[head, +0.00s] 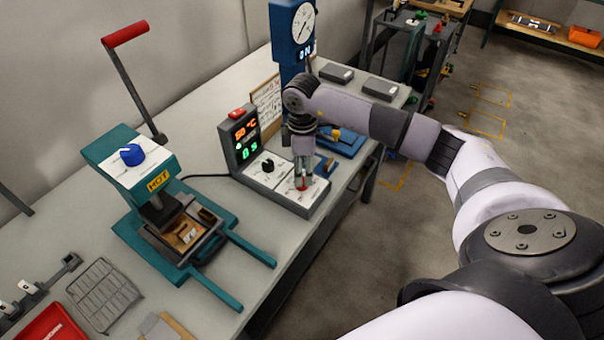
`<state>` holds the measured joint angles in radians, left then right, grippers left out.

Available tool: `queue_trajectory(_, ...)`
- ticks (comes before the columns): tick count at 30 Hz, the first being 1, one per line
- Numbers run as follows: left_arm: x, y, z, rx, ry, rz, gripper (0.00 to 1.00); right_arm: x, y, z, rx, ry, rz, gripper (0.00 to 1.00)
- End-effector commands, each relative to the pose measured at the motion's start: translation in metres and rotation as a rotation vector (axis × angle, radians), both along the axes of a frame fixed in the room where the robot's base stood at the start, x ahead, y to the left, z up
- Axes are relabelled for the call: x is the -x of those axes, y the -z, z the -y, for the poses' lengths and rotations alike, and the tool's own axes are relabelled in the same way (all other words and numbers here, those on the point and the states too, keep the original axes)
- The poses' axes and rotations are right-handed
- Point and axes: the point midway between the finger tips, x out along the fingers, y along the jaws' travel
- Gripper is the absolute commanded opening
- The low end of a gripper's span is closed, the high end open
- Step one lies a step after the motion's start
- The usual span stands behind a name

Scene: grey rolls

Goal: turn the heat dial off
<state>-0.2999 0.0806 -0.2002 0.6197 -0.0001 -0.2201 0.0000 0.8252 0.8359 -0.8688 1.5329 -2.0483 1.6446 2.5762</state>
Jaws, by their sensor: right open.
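A control box (240,140) stands on the bench with a lit display, orange "50 °C" above green digits. Its low white-topped panel carries a black knob (267,165) and, to the right, a small red part (301,187), probably a dial. I cannot read the panel's labels or tell which dial is the heat dial. My right gripper (302,182) points down, open, with its fingers at the red part and partly hiding it; I cannot tell whether they touch it. The black knob is clear of the gripper. My left gripper is not in view.
A teal press (130,177) with a blue knob (132,154), a "HOT" label and a red-handled lever stands left of the box. A blue gauge stand (292,45) is behind my right arm. A wire rack (103,292) lies at front left. The bench edge is close right.

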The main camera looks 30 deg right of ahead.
Motion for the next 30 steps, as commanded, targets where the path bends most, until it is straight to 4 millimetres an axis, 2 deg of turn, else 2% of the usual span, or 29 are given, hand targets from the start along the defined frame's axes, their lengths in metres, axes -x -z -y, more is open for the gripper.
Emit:
queue_trajectory(3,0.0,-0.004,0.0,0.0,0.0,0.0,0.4,0.001,0.019,-0.001,-0.001,-0.001,-0.003,0.5)
queue_trajectory(7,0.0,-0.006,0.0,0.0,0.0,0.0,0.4,0.0,0.032,0.0,0.0,0.0,-0.001,0.5)
queue_trajectory(18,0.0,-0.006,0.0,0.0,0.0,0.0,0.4,0.0,0.038,-0.001,-0.001,-0.002,0.0,0.5)
queue_trajectory(30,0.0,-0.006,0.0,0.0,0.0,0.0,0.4,0.0,0.038,0.0,-0.001,-0.001,0.0,0.24)
